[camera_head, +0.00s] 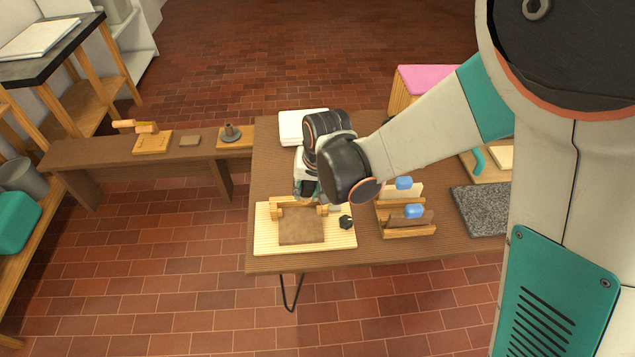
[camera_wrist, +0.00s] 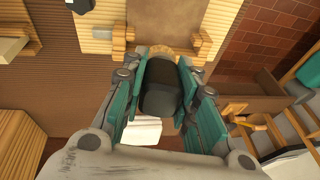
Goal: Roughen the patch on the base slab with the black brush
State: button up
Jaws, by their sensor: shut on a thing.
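My gripper (camera_wrist: 160,88) is shut on the black brush (camera_wrist: 160,95), whose dark body sits between the teal fingers in the wrist view. In the head view my gripper (camera_head: 306,190) is over the back edge of the slatted board, and my arm hides the brush there. The brown base slab (camera_head: 302,230) lies on the board; it also shows in the wrist view (camera_wrist: 178,18), beyond the brush. Wooden blocks stand at the slab's back corners. I cannot make out the patch clearly, nor whether the brush touches the slab.
The slatted board (camera_head: 264,240) lies at the table's front left. A small black object (camera_head: 346,222) sits on its right side. Wooden racks (camera_head: 408,231) with blue-topped tools stand to the right, near a grey speckled mat (camera_head: 482,210). A white stack (camera_head: 290,128) lies behind.

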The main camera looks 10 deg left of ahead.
aim_at(308, 202)
jog(key=shift+f+b, duration=1.9)
jog(key=shift+f, duration=1)
jog(key=shift+f+b, duration=0.65)
jog(key=shift+f, duration=0.05)
jog(key=shift+a, duration=0.15)
jog(key=shift+s+a+r, duration=0.1)
jog(key=shift+s+a, duration=0.05)
jog(key=shift+a, duration=0.55)
jog(key=shift+s+a, duration=0.15)
jog(key=shift+a, duration=0.55)
jog(key=shift+w+d+b, duration=0.2)
jog(key=shift+d+b, duration=0.05)
jog(key=shift+d, duration=0.5)
jog(key=shift+w+d+b, duration=0.15)
jog(key=shift+d+b, duration=0.05)
jog(key=shift+d, duration=0.55)
jog(key=shift+s+a, duration=0.2)
jog(key=shift+a, duration=0.55)
jog(key=shift+s+a, duration=0.15)
jog(key=shift+a, duration=0.6)
jog(key=shift+d, duration=0.1)
